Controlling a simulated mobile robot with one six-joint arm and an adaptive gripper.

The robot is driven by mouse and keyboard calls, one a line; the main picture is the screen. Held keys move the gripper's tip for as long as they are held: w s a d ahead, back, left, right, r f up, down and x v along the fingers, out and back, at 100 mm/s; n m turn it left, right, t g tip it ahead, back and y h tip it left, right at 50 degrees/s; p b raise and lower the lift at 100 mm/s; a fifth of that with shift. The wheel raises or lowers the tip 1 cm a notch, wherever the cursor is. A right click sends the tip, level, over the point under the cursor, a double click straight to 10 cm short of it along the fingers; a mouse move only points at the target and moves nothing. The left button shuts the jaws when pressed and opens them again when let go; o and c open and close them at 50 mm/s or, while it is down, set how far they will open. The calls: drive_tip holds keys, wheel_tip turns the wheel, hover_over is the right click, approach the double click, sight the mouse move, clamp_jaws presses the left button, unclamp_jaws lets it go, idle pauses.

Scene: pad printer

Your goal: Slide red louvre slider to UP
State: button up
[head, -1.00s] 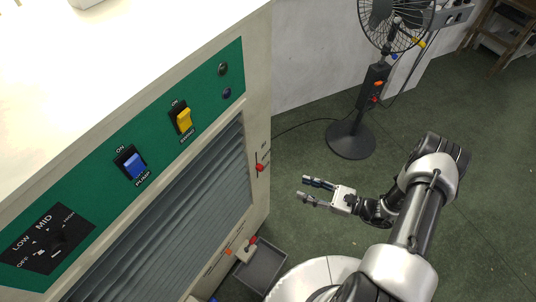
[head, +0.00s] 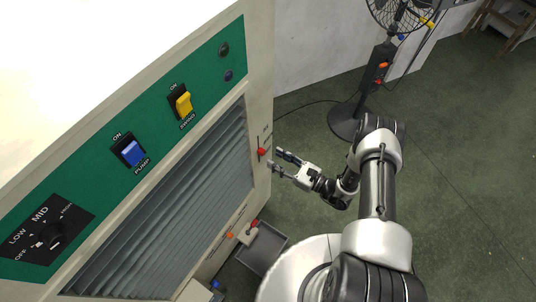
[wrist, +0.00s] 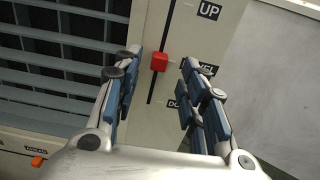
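The red louvre slider (head: 262,152) is a small red knob on a dark vertical slot at the right edge of the machine's front. In the wrist view the red knob (wrist: 159,62) sits about level with a partly hidden label ending in "VEL", with the UP label (wrist: 209,10) above and a "DO…" label below. My gripper (head: 278,158) is open and empty, close to the right of the slider. In the wrist view my gripper (wrist: 160,72) has its two fingers on either side of the knob in the picture; I cannot see contact.
The grey louvre grille (head: 180,200) is left of the slider. A green panel (head: 205,75) holds a yellow switch (head: 184,103), a blue pump switch (head: 132,152) and a black dial (head: 52,237). A grey bin (head: 262,250) and a standing fan (head: 385,65) are on the floor.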

sight(264, 152)
drive_tip(key=shift+x, duration=2.35)
clamp_jaws()
